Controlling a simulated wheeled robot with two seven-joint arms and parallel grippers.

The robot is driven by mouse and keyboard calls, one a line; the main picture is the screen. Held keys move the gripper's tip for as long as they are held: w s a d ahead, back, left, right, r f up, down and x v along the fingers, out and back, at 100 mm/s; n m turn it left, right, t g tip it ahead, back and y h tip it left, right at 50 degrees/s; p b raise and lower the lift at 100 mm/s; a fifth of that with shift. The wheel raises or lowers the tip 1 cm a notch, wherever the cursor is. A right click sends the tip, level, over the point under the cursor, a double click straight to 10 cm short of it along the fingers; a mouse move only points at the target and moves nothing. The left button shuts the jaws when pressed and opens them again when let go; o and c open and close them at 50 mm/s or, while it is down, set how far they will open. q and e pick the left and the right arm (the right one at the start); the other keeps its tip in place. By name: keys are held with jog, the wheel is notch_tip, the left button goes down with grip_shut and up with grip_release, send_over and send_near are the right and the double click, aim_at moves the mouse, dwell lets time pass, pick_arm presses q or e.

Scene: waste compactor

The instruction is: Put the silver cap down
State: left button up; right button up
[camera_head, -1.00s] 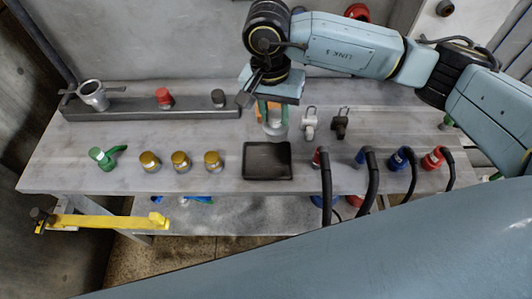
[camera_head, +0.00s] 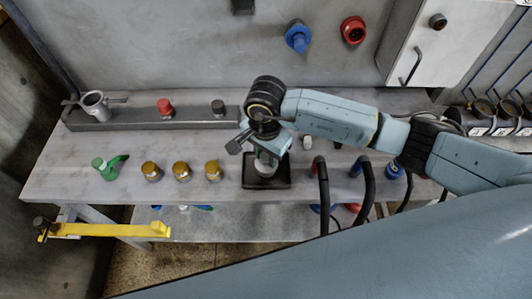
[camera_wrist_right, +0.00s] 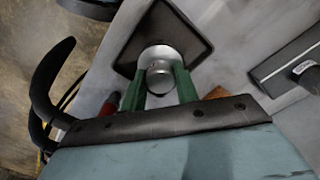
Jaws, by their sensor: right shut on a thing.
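The silver cap (camera_head: 265,168) is a round, shiny metal piece. My right gripper (camera_head: 267,157) is shut on it, and the arm comes in from the right. In the right wrist view the cap (camera_wrist_right: 160,58) sits between the two green fingers of the gripper (camera_wrist_right: 160,76). The cap is over the square black tray (camera_head: 281,184) on the bench, within its outline. The tray also shows behind the cap in the right wrist view (camera_wrist_right: 135,45). I cannot tell whether the cap touches the tray. My left gripper is not in view.
Several gold-topped caps (camera_head: 182,172) and a green piece (camera_head: 109,167) stand left of the tray. A grey rail (camera_head: 138,120) with a metal cup (camera_head: 95,102) and a red knob (camera_head: 165,106) lies behind. Black curved handles (camera_head: 369,186) stand to the right.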

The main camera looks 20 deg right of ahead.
aim_at(266, 156)
jog(key=shift+f, duration=0.15)
jog(key=shift+f, duration=0.15)
jog(key=o, duration=1)
jog(key=shift+c, duration=0.2)
notch_tip(266, 156, up, 12)
jog(key=b, duration=0.1)
jog(key=shift+r, duration=0.2)
